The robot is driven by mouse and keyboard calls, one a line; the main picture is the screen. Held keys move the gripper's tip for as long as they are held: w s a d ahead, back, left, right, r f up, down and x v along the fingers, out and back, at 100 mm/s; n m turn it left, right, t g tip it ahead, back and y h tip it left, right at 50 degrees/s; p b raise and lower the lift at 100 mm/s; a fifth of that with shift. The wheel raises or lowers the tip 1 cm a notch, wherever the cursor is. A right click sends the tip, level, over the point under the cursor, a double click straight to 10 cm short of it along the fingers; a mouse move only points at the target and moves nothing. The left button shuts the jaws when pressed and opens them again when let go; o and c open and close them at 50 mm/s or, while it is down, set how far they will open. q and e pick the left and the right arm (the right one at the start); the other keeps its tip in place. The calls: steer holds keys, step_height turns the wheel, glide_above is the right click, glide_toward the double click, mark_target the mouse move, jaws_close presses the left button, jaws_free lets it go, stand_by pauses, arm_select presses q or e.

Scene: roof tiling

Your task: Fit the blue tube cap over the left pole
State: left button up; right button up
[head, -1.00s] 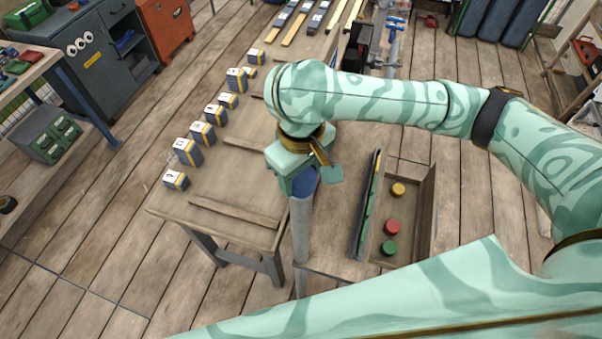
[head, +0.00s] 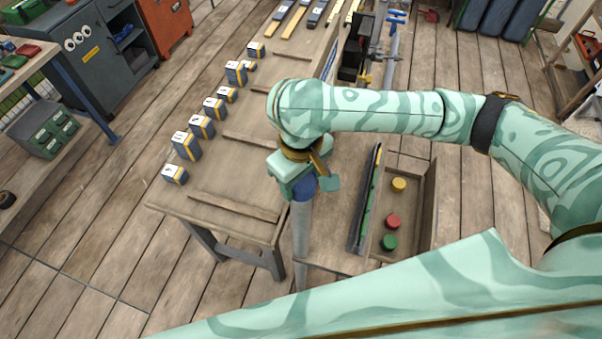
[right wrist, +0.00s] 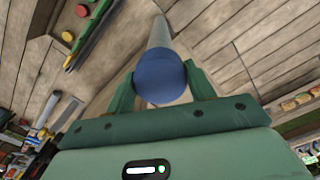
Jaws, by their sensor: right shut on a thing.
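My right gripper (head: 304,187) is shut on the blue tube cap (head: 303,191), at the top end of a grey upright pole (head: 301,238). In the right wrist view the blue cap (right wrist: 160,80) sits between the two green fingers, with the pole (right wrist: 159,36) running away behind it. The cap and the pole look lined up. The cap covers the pole's end from this side, so I cannot tell how far it is seated. My left gripper is not in view.
A wooden tray (head: 429,220) beside the pole holds yellow (head: 399,185), red (head: 393,221) and green (head: 389,243) caps. A wooden table (head: 218,170) left of the pole carries several numbered blocks along its far-left edge. A cabinet (head: 98,50) stands at the upper left.

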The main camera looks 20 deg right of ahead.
steer(key=o, duration=1)
